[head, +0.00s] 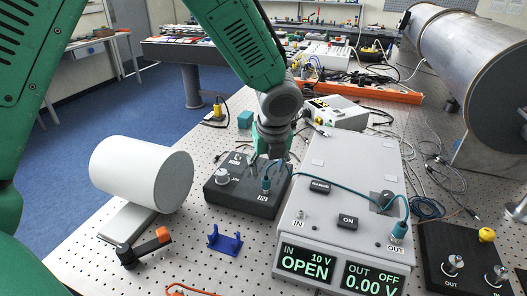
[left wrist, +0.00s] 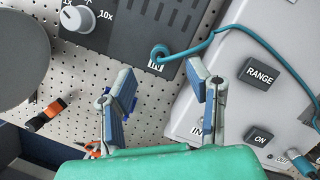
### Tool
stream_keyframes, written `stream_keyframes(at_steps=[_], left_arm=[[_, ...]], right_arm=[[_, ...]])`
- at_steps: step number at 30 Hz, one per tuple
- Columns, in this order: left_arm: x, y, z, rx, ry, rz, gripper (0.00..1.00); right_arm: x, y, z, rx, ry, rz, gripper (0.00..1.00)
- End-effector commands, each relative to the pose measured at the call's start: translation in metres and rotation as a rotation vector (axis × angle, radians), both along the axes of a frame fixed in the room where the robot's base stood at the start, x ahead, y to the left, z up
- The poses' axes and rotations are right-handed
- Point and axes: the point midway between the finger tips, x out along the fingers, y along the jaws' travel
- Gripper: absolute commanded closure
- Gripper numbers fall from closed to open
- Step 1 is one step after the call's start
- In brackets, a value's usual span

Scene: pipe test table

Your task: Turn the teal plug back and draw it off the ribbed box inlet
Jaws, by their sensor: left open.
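The teal plug (head: 266,184) sits on the IN inlet of the dark ribbed box (head: 222,195). A teal cable runs from it across the grey meter box (head: 330,205) to a second teal plug (head: 398,231) at OUT. In the left wrist view the inlet plug (left wrist: 158,54) shows beside the IN label, on the ribbed box (left wrist: 125,37). My left gripper (head: 269,160) is over the ribbed box, close to the plug. Its fingers (left wrist: 158,80) are open and apart, with nothing held between them. The plug's contact with the inlet is partly hidden. My right gripper is not seen.
A blue bracket (head: 225,241) and an orange-and-black tool (head: 145,246) lie in front. The perforated table is bare between these things.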

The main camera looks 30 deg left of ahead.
Motion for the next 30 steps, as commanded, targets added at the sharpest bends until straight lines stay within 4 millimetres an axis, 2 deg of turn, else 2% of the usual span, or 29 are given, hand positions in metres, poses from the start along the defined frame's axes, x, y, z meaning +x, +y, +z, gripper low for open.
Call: stream_keyframes(at_steps=[3,10,15,23,27,30], left_arm=[[0.003,0.006,-0.024,0.001,0.004,-0.002,0.55],[0.008,0.021,-0.055,-0.009,0.000,-0.001,0.55],[0.010,0.025,-0.064,-0.011,0.000,0.001,0.55],[0.010,0.016,-0.062,-0.003,-0.001,-0.002,0.55],[0.010,0.013,-0.061,0.000,0.000,-0.002,1.00],[0.010,0.014,-0.061,-0.004,-0.001,-0.002,1.00]], right_arm=[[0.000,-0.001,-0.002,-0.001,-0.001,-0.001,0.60],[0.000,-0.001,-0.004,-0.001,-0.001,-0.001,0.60],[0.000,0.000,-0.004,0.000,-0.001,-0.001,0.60],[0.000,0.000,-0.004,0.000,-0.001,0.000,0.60],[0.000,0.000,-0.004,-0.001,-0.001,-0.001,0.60],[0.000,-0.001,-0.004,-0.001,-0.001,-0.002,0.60]])
